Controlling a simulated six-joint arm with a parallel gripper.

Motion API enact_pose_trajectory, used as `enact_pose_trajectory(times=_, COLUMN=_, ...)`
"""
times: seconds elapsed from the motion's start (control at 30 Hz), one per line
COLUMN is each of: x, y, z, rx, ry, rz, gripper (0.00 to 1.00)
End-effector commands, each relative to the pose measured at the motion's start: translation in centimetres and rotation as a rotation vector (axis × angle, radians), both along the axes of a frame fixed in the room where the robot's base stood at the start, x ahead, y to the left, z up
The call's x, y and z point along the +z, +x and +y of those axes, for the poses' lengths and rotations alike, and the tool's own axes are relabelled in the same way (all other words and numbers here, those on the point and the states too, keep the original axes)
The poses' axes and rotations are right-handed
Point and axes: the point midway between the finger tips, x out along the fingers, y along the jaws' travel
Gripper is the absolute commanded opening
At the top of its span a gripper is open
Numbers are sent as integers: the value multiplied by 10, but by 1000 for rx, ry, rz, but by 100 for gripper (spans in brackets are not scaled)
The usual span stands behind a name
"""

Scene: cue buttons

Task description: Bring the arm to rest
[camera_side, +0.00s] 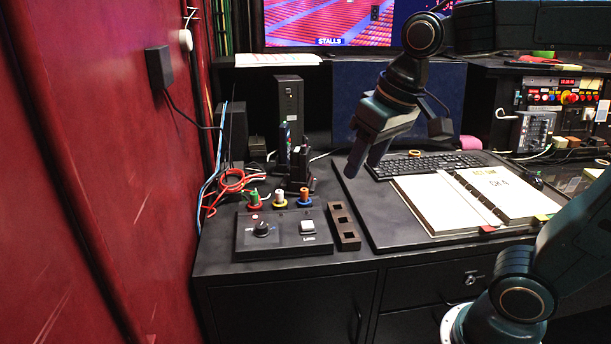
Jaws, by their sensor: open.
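My gripper (366,160) hangs in the upper middle of the side view, fingers pointing down and to the left. It is open with nothing between the fingers. It is above the desk (220,257), near the left edge of the raised black board (362,205) and apart from everything on it. My arm comes in from the right and bends down at the wrist. The black cue box (275,242) with a knob and a white button stands on the desk, below and left of my gripper.
An open binder (440,205) and a keyboard (430,164) lie on the board. Red cables (232,183) and radios (300,165) stand left of my gripper. A monitor (330,22) is behind.

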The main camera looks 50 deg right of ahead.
Motion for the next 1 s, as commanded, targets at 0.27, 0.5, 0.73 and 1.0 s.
enact_pose_trajectory(times=0.27, x=-19, y=-56, z=-3, rx=70, ry=-31, rz=-85, gripper=48)
enact_pose_trajectory(times=0.5, x=-36, y=-85, z=-4, rx=113, ry=-55, rz=-135, gripper=48)
enact_pose_trajectory(times=0.73, x=-42, y=-92, z=-4, rx=125, ry=-61, rz=-147, gripper=48)
enact_pose_trajectory(times=1.0, x=-42, y=-91, z=-4, rx=125, ry=-61, rz=-146, gripper=48)
